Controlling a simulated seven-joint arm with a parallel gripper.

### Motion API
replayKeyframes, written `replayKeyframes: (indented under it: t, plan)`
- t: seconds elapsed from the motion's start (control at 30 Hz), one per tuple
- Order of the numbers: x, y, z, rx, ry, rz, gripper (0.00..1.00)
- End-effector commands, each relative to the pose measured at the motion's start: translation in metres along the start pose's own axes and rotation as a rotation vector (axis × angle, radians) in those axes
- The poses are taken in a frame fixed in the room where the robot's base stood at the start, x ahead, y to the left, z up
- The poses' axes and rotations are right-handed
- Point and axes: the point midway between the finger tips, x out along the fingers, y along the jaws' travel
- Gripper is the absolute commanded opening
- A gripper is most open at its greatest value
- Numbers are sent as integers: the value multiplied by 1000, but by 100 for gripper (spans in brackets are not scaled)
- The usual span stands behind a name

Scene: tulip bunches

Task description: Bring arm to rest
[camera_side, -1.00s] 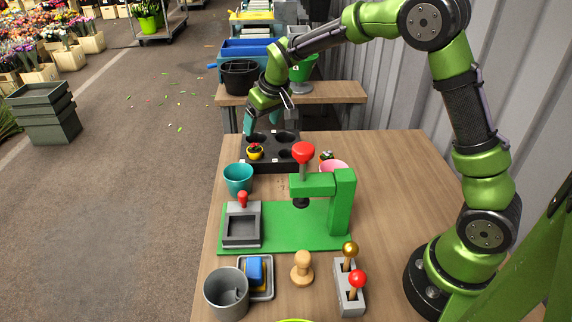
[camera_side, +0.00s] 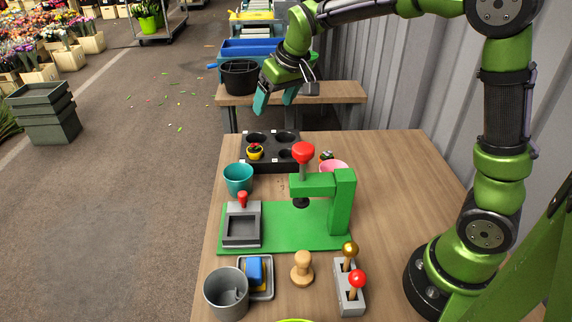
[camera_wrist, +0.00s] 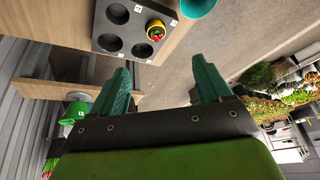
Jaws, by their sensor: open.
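My gripper (camera_side: 275,98) is open and empty, in the air above the far end of the wooden table (camera_side: 400,185). Its two teal fingers stand apart in the wrist view (camera_wrist: 165,88), with only floor between them. Below it in the side view is a black tray (camera_side: 271,138) with round wells. A small yellow pot (camera_side: 255,153) with a red-topped plant sits in the tray's front left well. The tray also shows at the top of the wrist view (camera_wrist: 113,42), with the pot (camera_wrist: 155,33) in one well; the other visible wells look empty.
A teal cup (camera_side: 238,179) stands in front of the tray. A green press (camera_side: 341,205) with a red knob stands mid-table. A grey cup (camera_side: 227,296), a wooden stamp (camera_side: 302,270) and a lever box (camera_side: 349,290) are near the front. A bench (camera_side: 345,92) with bins stands behind.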

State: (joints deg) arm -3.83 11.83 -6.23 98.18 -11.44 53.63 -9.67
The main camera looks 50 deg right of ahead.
Motion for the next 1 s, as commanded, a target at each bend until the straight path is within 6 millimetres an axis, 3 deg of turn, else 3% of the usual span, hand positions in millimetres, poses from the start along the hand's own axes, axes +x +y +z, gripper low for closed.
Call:
replayKeyframes:
  t: [0.1, 0.3, 0.53, 0.7, 1.0]
  plan:
    - [-45, -4, 33, 57, 39, -52, 78]
    - [-98, -10, 106, 147, 94, -135, 78]
    - [-118, -14, 182, 221, 143, -197, 78]
    - [-118, -14, 207, 247, 158, -215, 78]
    - [-118, -14, 212, 251, 159, -218, 78]
